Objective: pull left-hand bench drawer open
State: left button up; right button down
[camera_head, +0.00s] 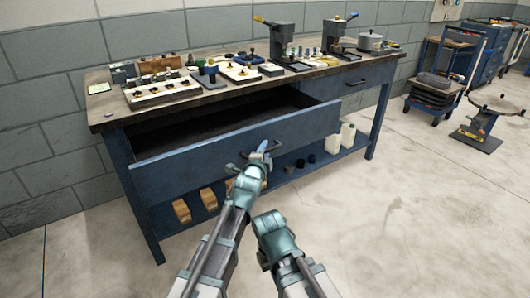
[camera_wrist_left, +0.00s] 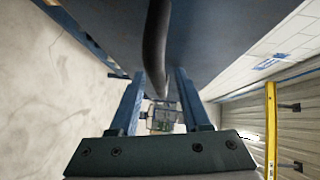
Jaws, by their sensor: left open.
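The blue left-hand bench drawer (camera_head: 195,165) stands pulled out from under the worktop in the head view, and its dark inside looks empty where it shows. Its dark bar handle (camera_head: 272,171) is on the front panel, partly hidden by my left gripper (camera_head: 261,152). In the left wrist view the handle (camera_wrist_left: 155,45) runs between the two blue fingers of the left gripper (camera_wrist_left: 158,80). The fingers are apart, with gaps on both sides of the bar. My right arm shows low in the head view, but its gripper fingers do not show.
The worktop (camera_head: 225,97) carries trays, small parts and two grey presses (camera_head: 281,40). A shut drawer (camera_head: 350,88) is at the right. Wooden blocks (camera_head: 181,210) and white bottles (camera_head: 347,136) stand on the lower shelf.

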pick_arm(q)
jog(key=shift+s, duration=0.1)
jog(key=p+v, duration=0.2)
jog(key=v, duration=1.1)
jog(key=shift+s, duration=0.2)
jog(key=shift+r, duration=0.1)
